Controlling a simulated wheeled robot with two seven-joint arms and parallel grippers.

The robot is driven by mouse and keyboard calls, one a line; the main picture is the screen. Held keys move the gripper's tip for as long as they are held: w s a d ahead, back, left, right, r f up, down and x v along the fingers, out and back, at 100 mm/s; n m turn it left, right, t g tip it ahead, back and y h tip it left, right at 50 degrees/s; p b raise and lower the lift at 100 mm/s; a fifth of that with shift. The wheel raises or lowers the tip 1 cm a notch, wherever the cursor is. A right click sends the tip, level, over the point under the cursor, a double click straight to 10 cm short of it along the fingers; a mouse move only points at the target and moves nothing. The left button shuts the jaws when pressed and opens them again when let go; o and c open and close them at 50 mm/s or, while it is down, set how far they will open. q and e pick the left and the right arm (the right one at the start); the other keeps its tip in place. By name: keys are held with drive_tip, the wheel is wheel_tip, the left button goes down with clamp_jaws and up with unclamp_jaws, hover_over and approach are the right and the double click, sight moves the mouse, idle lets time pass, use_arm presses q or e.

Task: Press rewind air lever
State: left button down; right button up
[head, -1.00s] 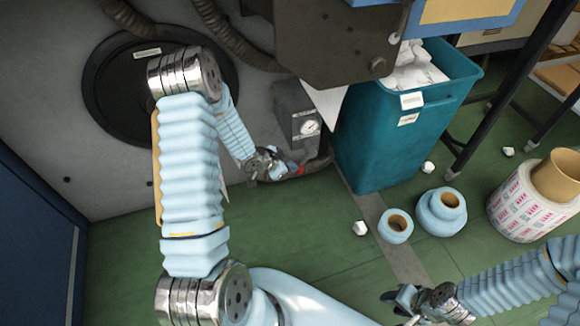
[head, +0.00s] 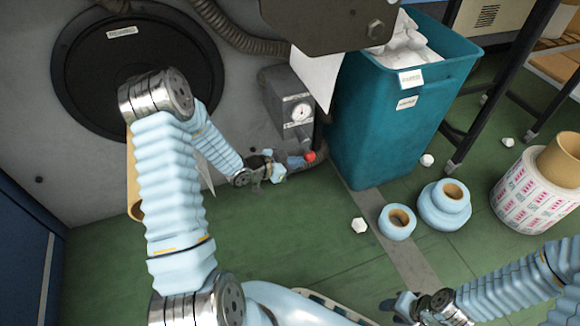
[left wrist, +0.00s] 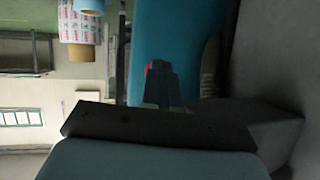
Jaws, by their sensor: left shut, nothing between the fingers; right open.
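The rewind air lever shows as a red knob (head: 310,156) low on the machine, below the grey box with a round gauge (head: 301,112). My left gripper (head: 294,163) is shut and empty. It reaches in from the left, with its tips at or just left of the red knob; I cannot tell whether they touch. In the left wrist view, the shut fingers (left wrist: 157,86) hide most of the knob, and a sliver of red (left wrist: 148,69) shows beside their tips. My right gripper (head: 402,306) is open and empty over the floor at the lower right.
A teal bin (head: 385,130) with white scraps stands close right of the lever. Blue rolls (head: 397,222) and a large printed roll (head: 535,195) stand on the green floor at right. White scraps lie about.

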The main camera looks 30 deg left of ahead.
use_arm(q)
drive_tip(key=shift+w+d+f+b, duration=0.3)
drive_tip(key=shift+w+d+b, duration=0.4)
drive_tip(key=shift+w+d, duration=0.15)
drive_tip(key=shift+w+d+r, duration=0.1)
drive_tip(key=shift+w, duration=0.1)
drive_tip(key=p+v, duration=0.1)
drive_tip(key=v, duration=0.6)
drive_tip(key=shift+s+a, duration=0.3)
drive_tip(key=shift+s, duration=0.05)
idle(0.3)
